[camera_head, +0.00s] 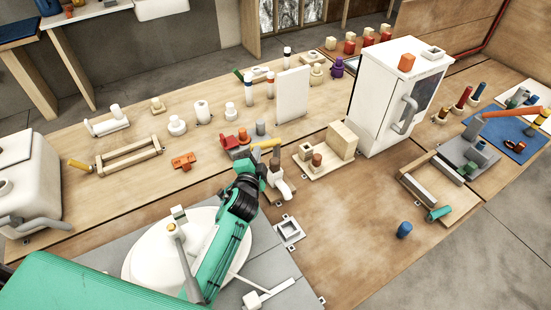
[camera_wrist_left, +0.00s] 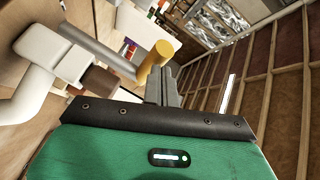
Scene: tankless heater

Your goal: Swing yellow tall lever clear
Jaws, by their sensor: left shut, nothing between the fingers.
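The yellow lever handle (camera_head: 267,144) shows just beyond my left gripper in the head view. In the left wrist view the yellow grip (camera_wrist_left: 153,60) is a cylinder at the end of a grey bar (camera_wrist_left: 95,48). My left gripper (camera_head: 257,157) is shut and empty. Its fingers (camera_wrist_left: 168,86) show close to the yellow grip; I cannot tell whether they touch it. The lever's lower part is hidden behind the gripper in the head view. My right gripper is not in view.
A white curved spout (camera_head: 281,183) with a brown part stands right beside my left gripper. A red clamp (camera_head: 236,143) is just behind it. A wooden block (camera_head: 342,140) and a white cabinet (camera_head: 385,95) stand to the right. The front-right wooden surface is mostly clear.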

